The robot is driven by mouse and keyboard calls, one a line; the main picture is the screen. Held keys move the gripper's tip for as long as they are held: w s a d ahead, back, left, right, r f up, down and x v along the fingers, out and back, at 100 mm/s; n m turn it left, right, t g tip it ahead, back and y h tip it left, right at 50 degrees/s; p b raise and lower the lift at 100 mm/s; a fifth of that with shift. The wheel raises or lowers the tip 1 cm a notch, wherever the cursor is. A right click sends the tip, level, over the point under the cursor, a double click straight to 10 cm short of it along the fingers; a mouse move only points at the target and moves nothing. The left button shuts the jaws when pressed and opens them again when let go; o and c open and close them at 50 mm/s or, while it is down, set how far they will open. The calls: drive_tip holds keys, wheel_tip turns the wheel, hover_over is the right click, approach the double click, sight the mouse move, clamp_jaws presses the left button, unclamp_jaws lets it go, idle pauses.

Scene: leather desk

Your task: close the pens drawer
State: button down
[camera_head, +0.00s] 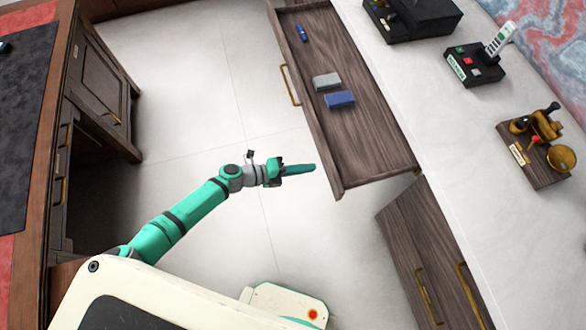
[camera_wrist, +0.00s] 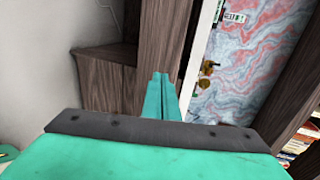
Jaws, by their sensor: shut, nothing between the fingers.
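The open wooden drawer (camera_head: 352,112) sticks out from the white-topped cabinet at the upper middle of the head view. It holds a blue pen-like item (camera_head: 302,33), a grey block (camera_head: 326,81) and a blue block (camera_head: 340,99). Its brass handle (camera_head: 290,85) is on the left-facing front. My gripper (camera_head: 312,168) is shut and empty, its tips pointing right beside the drawer's near front corner. In the wrist view the shut fingers (camera_wrist: 160,85) point at brown wood panels. I cannot tell whether they touch the drawer.
The white countertop (camera_head: 450,135) holds a phone on a black base (camera_head: 474,66) and a brass-and-wood device (camera_head: 540,145). A lower cabinet with brass handles (camera_head: 430,255) stands below. A dark wooden desk (camera_head: 85,90) is at left. Pale floor (camera_head: 190,70) lies clear between.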

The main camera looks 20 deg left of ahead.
sight(327, 164)
drive_tip(key=shift+w+d, duration=0.5)
drive_tip(key=shift+d, duration=0.25)
drive_tip(key=shift+w+d, duration=0.5)
drive_tip(key=shift+d, duration=0.25)
drive_tip(key=shift+d, duration=0.1)
